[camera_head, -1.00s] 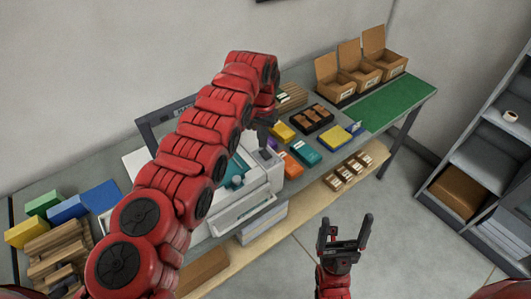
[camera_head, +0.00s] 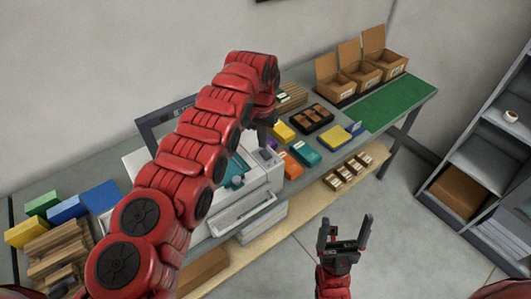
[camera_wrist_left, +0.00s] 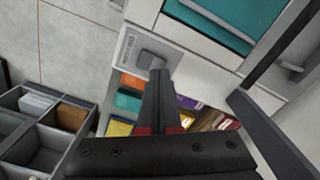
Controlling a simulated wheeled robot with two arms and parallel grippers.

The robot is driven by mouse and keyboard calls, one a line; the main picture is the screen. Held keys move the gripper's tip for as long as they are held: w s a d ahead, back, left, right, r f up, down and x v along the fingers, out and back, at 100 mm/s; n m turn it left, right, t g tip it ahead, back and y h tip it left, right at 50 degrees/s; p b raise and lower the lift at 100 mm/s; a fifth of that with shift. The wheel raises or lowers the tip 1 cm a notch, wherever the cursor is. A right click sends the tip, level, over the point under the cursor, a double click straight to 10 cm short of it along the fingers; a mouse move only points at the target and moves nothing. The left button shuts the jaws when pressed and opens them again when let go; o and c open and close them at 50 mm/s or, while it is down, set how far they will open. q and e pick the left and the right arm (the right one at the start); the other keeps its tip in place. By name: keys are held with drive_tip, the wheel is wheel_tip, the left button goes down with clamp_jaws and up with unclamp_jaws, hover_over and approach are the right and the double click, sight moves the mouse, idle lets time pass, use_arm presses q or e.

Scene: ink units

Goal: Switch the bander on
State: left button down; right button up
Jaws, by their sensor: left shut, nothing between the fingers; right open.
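The bander (camera_head: 243,212) is a white machine with a teal top and a dark frame, standing on the grey bench; my left arm covers much of it in the head view. In the left wrist view its white body (camera_wrist_left: 190,52) shows a small panel with a grey switch block (camera_wrist_left: 150,58). My left gripper (camera_head: 263,145) is shut and empty, pointing down over the panel at the machine's right end. In the wrist view its fingertips (camera_wrist_left: 158,73) are right at the block; I cannot tell whether they touch. My right gripper (camera_head: 346,222) is open and empty, in front of the bench.
Coloured boxes and trays (camera_head: 312,118) lie right of the bander. Open cardboard boxes (camera_head: 362,74) stand behind a green mat (camera_head: 398,103). Blue, green and yellow boxes (camera_head: 66,210) are at the left. A shelf unit (camera_head: 488,160) stands at the right; the floor between is clear.

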sight(263, 150)
use_arm(q)
drive_tip(key=shift+f, duration=0.1)
drive_tip(key=shift+f+b, duration=0.7)
drive_tip(key=shift+f, duration=0.5)
drive_tip(key=shift+s+f, duration=0.1)
drive_tip(key=shift+s, duration=0.15)
drive_tip(key=shift+r, duration=0.3)
wheel_tip(263, 150, up, 6)
drive_tip(key=shift+f+p, duration=0.1)
drive_tip(key=shift+p, duration=0.25)
drive_tip(key=shift+w+r, duration=0.25)
